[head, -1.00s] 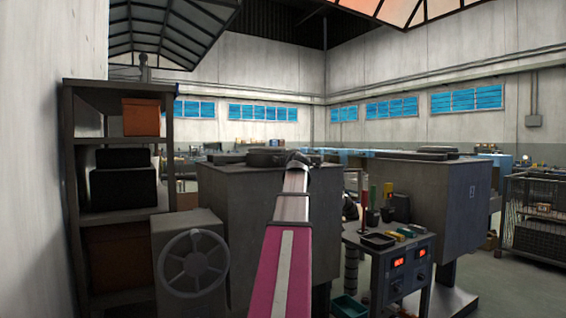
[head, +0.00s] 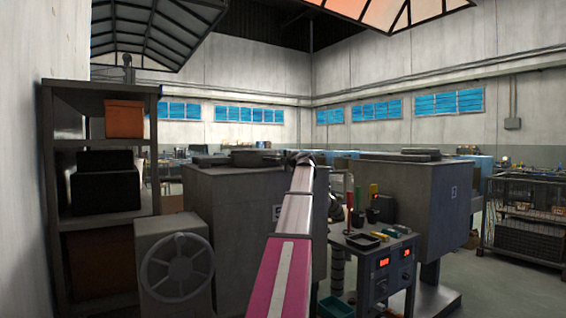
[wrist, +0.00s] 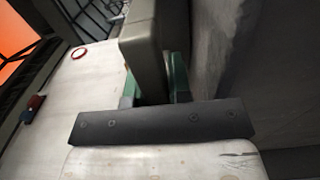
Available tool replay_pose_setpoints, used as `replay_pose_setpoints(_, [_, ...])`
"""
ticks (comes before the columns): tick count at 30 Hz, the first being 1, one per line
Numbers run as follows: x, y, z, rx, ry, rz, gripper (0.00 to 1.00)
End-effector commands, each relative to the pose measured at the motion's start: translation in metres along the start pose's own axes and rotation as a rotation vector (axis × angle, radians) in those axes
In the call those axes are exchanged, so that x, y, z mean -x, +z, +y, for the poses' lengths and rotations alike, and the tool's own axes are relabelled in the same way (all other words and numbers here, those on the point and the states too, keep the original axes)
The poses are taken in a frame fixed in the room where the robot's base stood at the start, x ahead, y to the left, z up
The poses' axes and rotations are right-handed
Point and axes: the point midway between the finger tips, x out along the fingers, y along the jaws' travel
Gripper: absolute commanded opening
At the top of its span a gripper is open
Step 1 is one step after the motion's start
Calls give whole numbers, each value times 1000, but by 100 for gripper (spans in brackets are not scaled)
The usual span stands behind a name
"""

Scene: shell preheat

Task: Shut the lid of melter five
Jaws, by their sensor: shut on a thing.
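The left grey melter (head: 235,215) stands ahead, with a dark round piece (head: 257,157) and a flat dark plate (head: 210,160) on top. Its front label (head: 277,212) is partly covered by my arm and unreadable. The right melter (head: 435,210) has a flat dark lid (head: 400,156) on top and a small, unclear mark. My gripper (head: 303,157) reaches the left melter's top right edge, small in the head view. In the wrist view its green-sided fingers (wrist: 155,88) are shut on a thick grey-brown bar (wrist: 143,45). I cannot tell how the bar joins the lid.
A control cart (head: 375,255) with red displays and small trays stands between the melters. A handwheel cabinet (head: 175,265) and a shelf rack (head: 100,200) stand at left. A wire cage (head: 525,225) is at far right. Open floor shows between cage and right melter.

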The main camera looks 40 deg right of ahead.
Motion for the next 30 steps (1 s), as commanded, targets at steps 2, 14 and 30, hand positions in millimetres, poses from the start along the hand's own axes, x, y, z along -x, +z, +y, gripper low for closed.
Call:
replay_pose_setpoints(2, [-5,3,0,1,-1,9,0])
replay_pose_setpoints(14, [-8,6,0,0,-1,16,0])
replay_pose_setpoints(30, [-2,4,0,0,-1,16,45])
